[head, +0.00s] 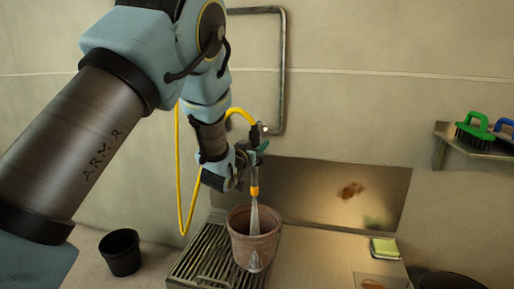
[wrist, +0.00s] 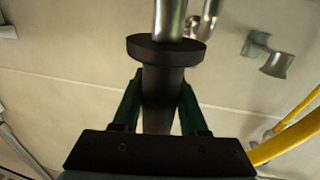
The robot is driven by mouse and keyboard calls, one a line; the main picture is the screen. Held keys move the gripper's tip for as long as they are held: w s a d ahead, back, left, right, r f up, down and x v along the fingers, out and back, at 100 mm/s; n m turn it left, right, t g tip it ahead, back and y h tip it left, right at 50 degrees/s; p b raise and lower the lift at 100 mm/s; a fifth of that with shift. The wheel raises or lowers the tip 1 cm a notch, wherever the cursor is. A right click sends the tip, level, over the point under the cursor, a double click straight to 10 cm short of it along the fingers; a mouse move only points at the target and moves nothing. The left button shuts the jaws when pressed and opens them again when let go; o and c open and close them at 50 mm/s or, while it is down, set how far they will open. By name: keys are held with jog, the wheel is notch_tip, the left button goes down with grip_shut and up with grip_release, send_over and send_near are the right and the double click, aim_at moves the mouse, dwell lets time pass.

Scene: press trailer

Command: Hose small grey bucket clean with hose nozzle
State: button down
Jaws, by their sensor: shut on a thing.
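My gripper (head: 243,165) is shut on the hose nozzle (head: 254,188), which points down and has an orange-yellow section near its lower end. In the wrist view, the nozzle's black grip (wrist: 164,85) sits between the two dark green fingers. A pale water jet (head: 255,215) runs from the nozzle into a brownish, dirty-looking bucket (head: 265,246). This bucket stands upright below the nozzle, at the right of the slatted grate. A pale splash shows low on its front. Another small bucket (head: 121,252), dark grey to black, stands upright on the counter at left. Its inside is mostly hidden.
The yellow hose (head: 181,170) hangs in a loop behind my arm. A slatted metal grate (head: 205,256) lies left of the brownish bucket. A stained metal splash plate (head: 335,190) stands behind. A green-and-yellow sponge (head: 384,248) lies at right. A shelf holds a green brush (head: 474,131).

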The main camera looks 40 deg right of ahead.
jog(key=shift+f+b, duration=1.85)
jog(key=shift+f, duration=1.95)
